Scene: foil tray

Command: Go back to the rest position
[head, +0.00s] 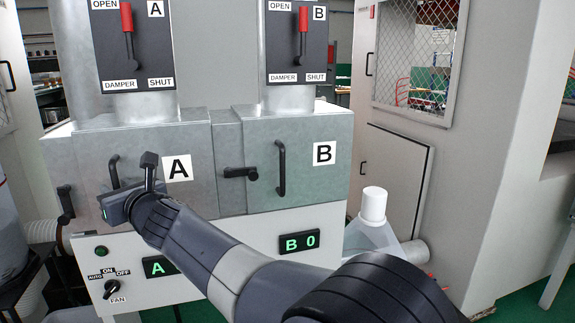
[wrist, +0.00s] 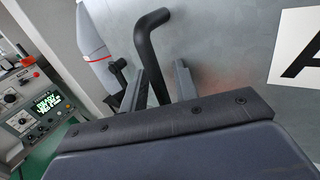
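My gripper (head: 122,200) is in front of door A (head: 192,150), at the lower end of its black bar handle (head: 113,170). In the wrist view my gripper (wrist: 160,68) has its two fingers apart, with the handle (wrist: 150,45) showing between them or just beyond them. I see no clear contact, and the exact depth cannot be told. The gripper's tips are hidden in the head view. Door A looks shut.
Door B (head: 315,160) has a bar handle and looks shut. Red-handled damper levers A (head: 128,30) and B (head: 303,30) stand above. The fan switch (head: 112,288) and B display (head: 313,242) are below. A white cylinder (head: 374,205) stands right of the cabinet.

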